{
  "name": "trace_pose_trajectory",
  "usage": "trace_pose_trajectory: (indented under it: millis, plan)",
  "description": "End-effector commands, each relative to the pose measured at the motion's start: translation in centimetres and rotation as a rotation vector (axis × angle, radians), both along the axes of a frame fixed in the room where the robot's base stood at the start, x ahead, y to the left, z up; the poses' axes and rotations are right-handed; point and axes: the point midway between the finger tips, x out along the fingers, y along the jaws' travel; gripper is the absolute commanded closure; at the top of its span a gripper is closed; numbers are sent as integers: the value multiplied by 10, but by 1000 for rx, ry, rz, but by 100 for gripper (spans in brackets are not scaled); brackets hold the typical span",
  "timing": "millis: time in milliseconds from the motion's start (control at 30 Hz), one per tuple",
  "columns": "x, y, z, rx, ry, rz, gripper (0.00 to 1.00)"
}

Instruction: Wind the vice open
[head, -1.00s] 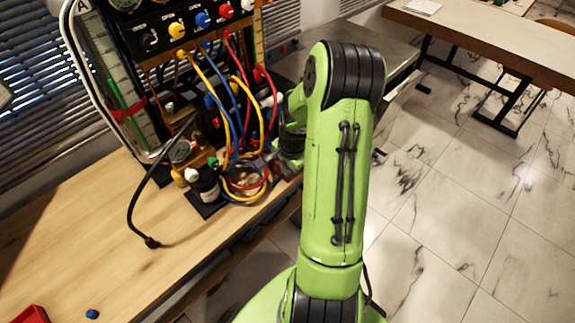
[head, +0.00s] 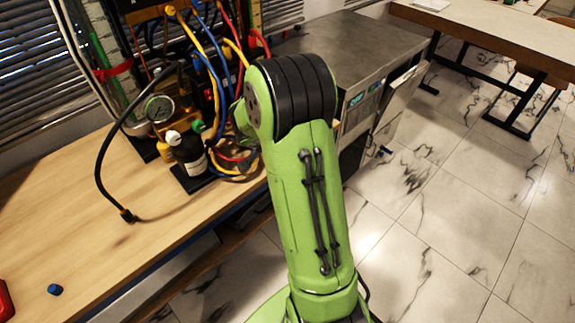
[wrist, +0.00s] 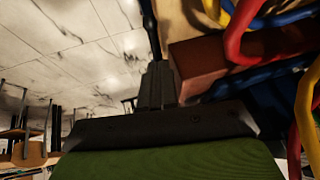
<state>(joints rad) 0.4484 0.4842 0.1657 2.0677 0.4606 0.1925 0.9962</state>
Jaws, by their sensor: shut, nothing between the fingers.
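I cannot make out the vice for certain in either view. My gripper shows in the wrist view (wrist: 156,85), with its dark fingers together and nothing visible between them. A reddish-brown block (wrist: 198,66) is close to the right of the fingers in that view; I cannot tell whether they touch. In the head view my green arm hides the gripper, near the right end of the wooden bench (head: 75,215).
Red (wrist: 240,35), yellow (wrist: 305,100) and blue hoses crowd the right of the wrist view. A pressure gauge (head: 158,107) and a black bottle (head: 188,152) stand on the bench, with a black hose (head: 98,165) looping left. A metal-topped cabinet (head: 345,45) stands behind my arm.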

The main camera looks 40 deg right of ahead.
Motion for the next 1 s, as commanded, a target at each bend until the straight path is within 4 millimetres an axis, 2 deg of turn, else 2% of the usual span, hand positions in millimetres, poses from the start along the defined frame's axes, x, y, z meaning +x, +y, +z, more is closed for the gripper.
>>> trace_pose_trajectory:
  millis: [33, 400, 1000]
  plan:
    - [1, -1, -10, 1, 2, -1, 100]
    - [2, -11, -27, 4, 3, 1, 100]
    - [2, -14, -29, 4, 3, 1, 100]
